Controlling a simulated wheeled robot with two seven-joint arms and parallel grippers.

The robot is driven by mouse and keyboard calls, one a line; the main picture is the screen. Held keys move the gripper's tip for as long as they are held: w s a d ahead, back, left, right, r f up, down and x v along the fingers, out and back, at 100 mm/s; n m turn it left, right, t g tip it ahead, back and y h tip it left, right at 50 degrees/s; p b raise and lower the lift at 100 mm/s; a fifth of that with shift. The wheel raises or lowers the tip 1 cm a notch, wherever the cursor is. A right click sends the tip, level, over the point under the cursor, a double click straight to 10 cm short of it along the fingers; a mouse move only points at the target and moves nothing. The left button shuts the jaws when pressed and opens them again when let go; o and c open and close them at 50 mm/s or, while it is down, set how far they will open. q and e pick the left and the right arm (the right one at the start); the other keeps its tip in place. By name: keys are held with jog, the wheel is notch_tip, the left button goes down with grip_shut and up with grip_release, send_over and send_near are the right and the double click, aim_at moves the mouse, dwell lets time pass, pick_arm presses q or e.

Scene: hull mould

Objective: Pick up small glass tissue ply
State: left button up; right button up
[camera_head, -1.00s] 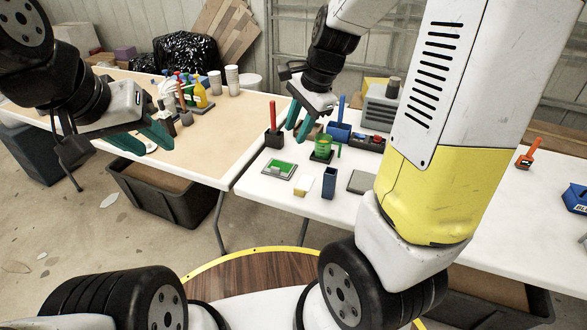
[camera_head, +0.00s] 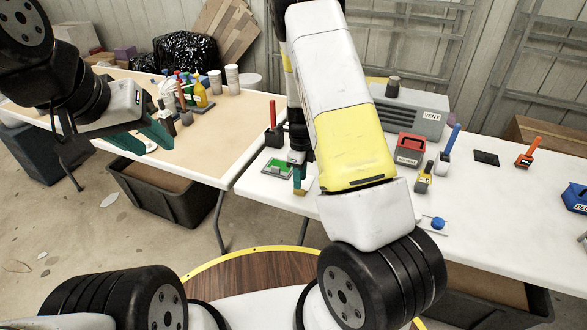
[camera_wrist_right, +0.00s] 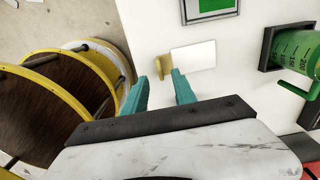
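A small white sheet (camera_wrist_right: 193,56), which looks like the glass tissue ply, lies on the white table beside or partly on a small yellow block (camera_wrist_right: 164,64), as the right wrist view shows. My right gripper (camera_wrist_right: 159,88) points at it with teal fingers apart and nothing between them. The yellow block is just ahead of the fingertips. In the head view my right gripper (camera_head: 299,182) is low over the table's front left part and mostly hides the sheet. My left gripper (camera_head: 158,132) is open and empty over the tan table.
A green panel in a grey frame (camera_wrist_right: 208,8) lies behind the sheet. A green measuring cup (camera_wrist_right: 296,52) in a dark holder stands right. A red-handled tool (camera_head: 272,138) stands nearby. The white table's front edge is close; a round wood-topped, yellow-rimmed base (camera_wrist_right: 50,92) lies left.

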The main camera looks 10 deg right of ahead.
aim_at(304, 182)
jog(key=shift+w+a+f, duration=0.1)
jog(key=shift+f, duration=1.8)
grip_shut()
